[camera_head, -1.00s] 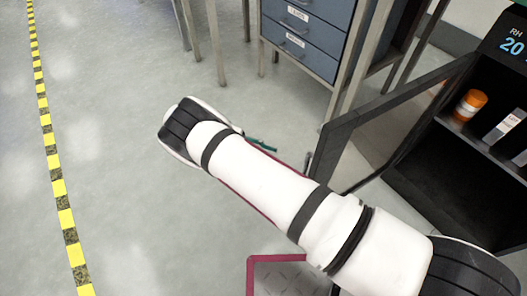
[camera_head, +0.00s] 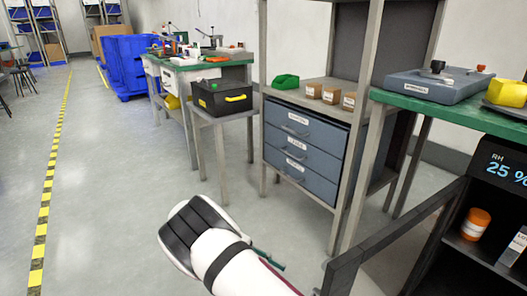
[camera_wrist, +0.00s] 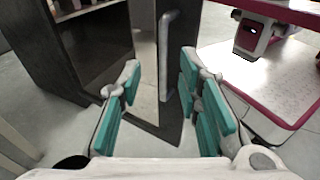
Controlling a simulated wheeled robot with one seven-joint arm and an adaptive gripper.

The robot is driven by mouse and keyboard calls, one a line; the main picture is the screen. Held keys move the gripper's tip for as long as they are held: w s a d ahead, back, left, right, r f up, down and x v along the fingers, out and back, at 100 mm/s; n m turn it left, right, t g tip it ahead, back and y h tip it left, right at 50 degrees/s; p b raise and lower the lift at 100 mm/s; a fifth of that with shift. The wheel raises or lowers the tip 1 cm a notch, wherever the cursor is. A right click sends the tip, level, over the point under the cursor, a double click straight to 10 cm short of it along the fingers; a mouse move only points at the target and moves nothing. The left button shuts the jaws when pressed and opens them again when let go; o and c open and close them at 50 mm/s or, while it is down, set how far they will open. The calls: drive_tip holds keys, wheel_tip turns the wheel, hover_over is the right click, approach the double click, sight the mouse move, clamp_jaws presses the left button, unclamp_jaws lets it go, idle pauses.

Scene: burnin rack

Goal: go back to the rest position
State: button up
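Beyond the fingers is the edge of an open cabinet door with a grey bar handle (camera_wrist: 167,55). In the head view my arm reaches up from the bottom edge, and the gripper itself is mostly hidden behind it. The dark cabinet (camera_head: 470,215) stands at the right with its door (camera_head: 395,240) open. An orange jar (camera_head: 475,223) with a white label and a white box (camera_head: 514,246) are inside it.
A blue drawer unit (camera_head: 303,150) stands behind my arm, with a green bin (camera_head: 286,82) and several small brown boxes above. A black toolbox (camera_head: 222,98) sits on a small table. A green-topped bench (camera_head: 445,112) is at the right. The floor at left is clear beside a yellow-black line (camera_head: 47,185).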

drive_tip(key=s+d+r+m+y, duration=0.2)
drive_tip(key=s+d+r+y, duration=0.15)
drive_tip(key=r, duration=0.45)
drive_tip(key=s+d+r+m+t+y, duration=0.15)
drive_tip(key=d+r+y, duration=0.3)
drive_tip(key=r, duration=0.45)
drive_tip(key=s+d+r+m+y, duration=0.3)
drive_tip(key=d+r, duration=0.2)
drive_tip(key=r, duration=0.3)
drive_tip(key=s+d+r+m+t+y, duration=0.1)
drive_tip(key=s+d+m+t+y, duration=0.15)
drive_tip(key=s, duration=0.85)
drive_tip(key=s+d+m+t+y, duration=0.1)
drive_tip(key=s+d+m+t, duration=0.2)
drive_tip(key=s, duration=0.8)
wheel_tip(320, 180, up, 39)
drive_tip(key=a+t+p, duration=0.1)
drive_tip(key=t+p, duration=0.4)
drive_tip(key=p, duration=3.2)
